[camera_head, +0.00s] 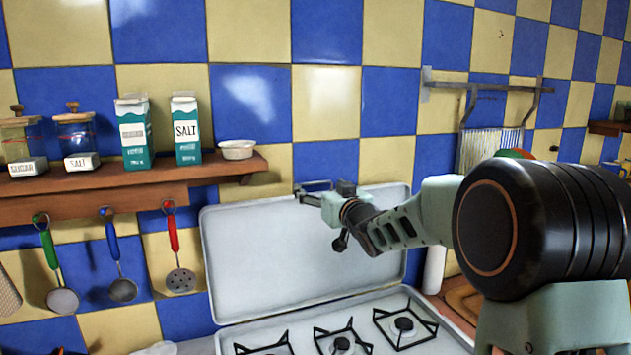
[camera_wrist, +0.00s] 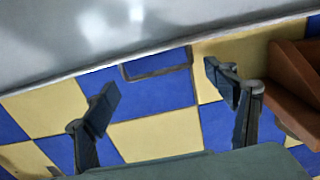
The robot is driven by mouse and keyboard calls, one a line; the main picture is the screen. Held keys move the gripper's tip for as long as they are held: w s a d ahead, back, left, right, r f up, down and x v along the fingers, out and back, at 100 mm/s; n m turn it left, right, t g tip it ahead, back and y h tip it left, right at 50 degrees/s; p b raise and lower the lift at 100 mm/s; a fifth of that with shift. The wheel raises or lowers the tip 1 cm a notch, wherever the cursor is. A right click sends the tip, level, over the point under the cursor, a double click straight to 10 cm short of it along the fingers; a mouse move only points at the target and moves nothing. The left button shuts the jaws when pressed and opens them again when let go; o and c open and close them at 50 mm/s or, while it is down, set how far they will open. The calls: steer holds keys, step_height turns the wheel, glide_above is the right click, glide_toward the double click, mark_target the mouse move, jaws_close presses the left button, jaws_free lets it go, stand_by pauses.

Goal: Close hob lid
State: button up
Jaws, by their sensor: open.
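The hob lid (camera_head: 270,265) is a pale grey metal panel. It stands raised behind the hob (camera_head: 300,335), leaning near the tiled wall. In the wrist view the lid (camera_wrist: 130,28) fills the top, and a thin dark rectangular handle (camera_wrist: 155,72) sticks out from its edge. My gripper (camera_head: 318,196) is at the lid's top edge in the head view. In the wrist view my gripper (camera_wrist: 163,95) has its two fingers wide apart with nothing between them. The handle lies beyond the gap, apparently apart from the fingers; contact cannot be made out.
A wooden shelf (camera_head: 100,187) with jars, cartons and a white bowl (camera_head: 237,149) is left of the lid, with utensils hanging below. Its brown end (camera_wrist: 295,85) seems near the right finger in the wrist view. A metal rack (camera_head: 485,86) hangs at the right.

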mark_target(316, 183)
steer(key=shift+p+x, duration=0.45)
steer(key=shift+x, duration=1.6)
steer(key=c, duration=1.4)
